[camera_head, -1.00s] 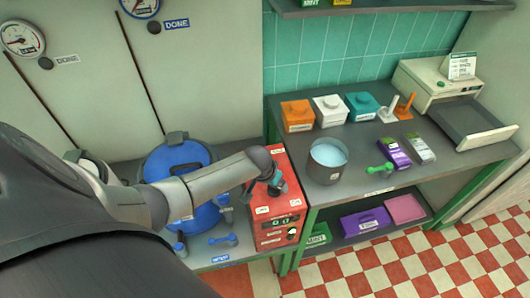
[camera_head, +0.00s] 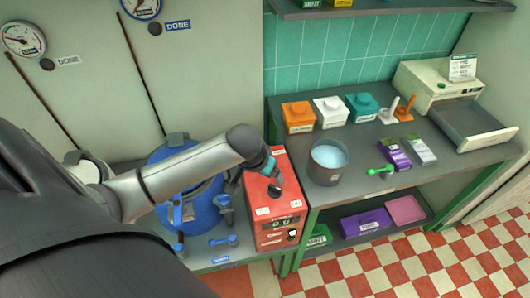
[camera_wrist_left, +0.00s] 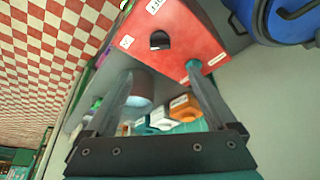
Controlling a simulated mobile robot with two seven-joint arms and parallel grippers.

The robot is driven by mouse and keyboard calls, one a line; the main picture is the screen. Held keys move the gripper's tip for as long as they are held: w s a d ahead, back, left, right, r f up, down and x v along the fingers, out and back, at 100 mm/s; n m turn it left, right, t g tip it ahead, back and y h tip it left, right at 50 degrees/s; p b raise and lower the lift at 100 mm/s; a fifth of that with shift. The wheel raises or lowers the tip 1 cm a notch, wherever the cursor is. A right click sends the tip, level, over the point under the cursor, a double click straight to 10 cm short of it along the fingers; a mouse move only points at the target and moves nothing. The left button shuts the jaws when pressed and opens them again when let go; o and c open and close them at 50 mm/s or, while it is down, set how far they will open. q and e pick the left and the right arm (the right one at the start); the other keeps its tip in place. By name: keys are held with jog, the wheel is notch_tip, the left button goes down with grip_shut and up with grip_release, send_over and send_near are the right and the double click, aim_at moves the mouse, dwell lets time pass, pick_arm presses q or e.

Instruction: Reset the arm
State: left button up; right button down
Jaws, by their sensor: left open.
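My left arm comes in from the left in the head view. Its gripper (camera_head: 271,178) is over the top of the red box (camera_head: 272,215), which has a small display on its front. In the left wrist view the two fingers of my gripper (camera_wrist_left: 158,75) are spread apart with nothing between them. The red box (camera_wrist_left: 175,25) with a dark arched opening lies beyond the fingertips; I cannot tell whether they touch it. My right gripper is not in view.
A blue pot (camera_head: 203,213) stands left of the red box, partly hidden by my arm. A grey pot (camera_head: 327,172) of light-blue liquid stands to its right. Orange (camera_head: 298,116), white (camera_head: 330,111) and teal (camera_head: 361,106) boxes sit behind. A drawer unit (camera_head: 435,83) is at the far right.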

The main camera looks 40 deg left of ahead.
pick_arm(q)
jog(key=shift+r, duration=0.2)
jog(key=shift+s+d, duration=0.1)
dwell(0.4)
jog(key=s+d+r+m, duration=0.1)
jog(key=s+d+m, duration=0.1)
jog(key=s+d, duration=0.5)
jog(key=s+d+r+m, duration=0.15)
jog(key=s+d, duration=0.25)
jog(key=s, duration=0.6)
notch_tip(320, 180, down, 33)
jog(key=s+g+b, duration=0.2)
jog(key=b, duration=1)
jog(key=s+a+f+b, duration=0.1)
jog(key=s+f+b, duration=0.3)
jog(key=f, duration=0.4)
jog(key=s+a+f+g+b, duration=0.1)
jog(key=s+f+b, duration=0.2)
jog(key=s+f, duration=0.3)
jog(key=s+a+f+b, duration=0.1)
jog(key=s+f+b, duration=0.3)
jog(key=f, duration=0.8)
jog(key=shift+s+f+b, duration=0.25)
jog(key=shift+s+b, duration=0.1)
jog(key=shift+s, duration=0.6)
